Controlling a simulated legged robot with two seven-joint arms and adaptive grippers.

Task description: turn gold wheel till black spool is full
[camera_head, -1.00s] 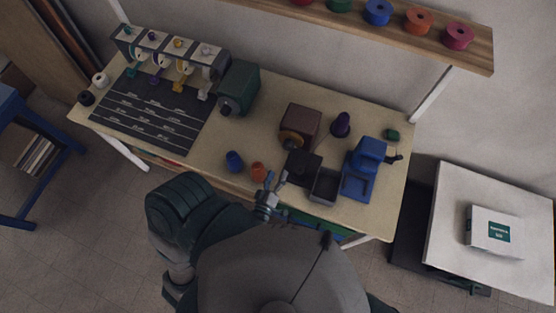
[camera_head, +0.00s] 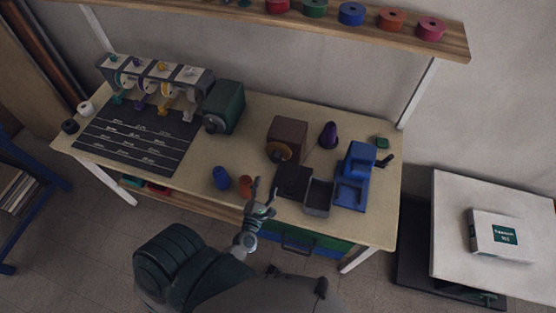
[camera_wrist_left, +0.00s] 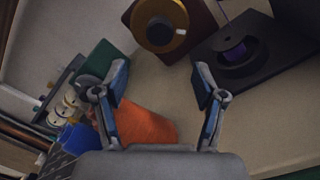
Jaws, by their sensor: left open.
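The gold wheel (camera_head: 278,151) is on the front of a maroon box (camera_head: 289,133) at mid-table; it also shows at the top of the left wrist view (camera_wrist_left: 160,22). A black plate (camera_head: 292,181) lies in front of it; in the left wrist view (camera_wrist_left: 212,72) it bears a dark round part with a purple middle (camera_wrist_left: 236,52). I cannot tell whether that is the black spool. A small black spool-like piece (camera_head: 69,126) stands at the table's left end. My left gripper (camera_head: 262,187) is open and empty at the front edge, beside the orange spool (camera_head: 245,185), apart from the wheel.
A blue spool (camera_head: 221,177) stands left of the orange one. A grey tray (camera_head: 318,196), a blue machine (camera_head: 356,170) and a purple cone (camera_head: 328,135) stand right. A dark green box (camera_head: 224,107) stands left. A shelf (camera_head: 260,24) hangs above.

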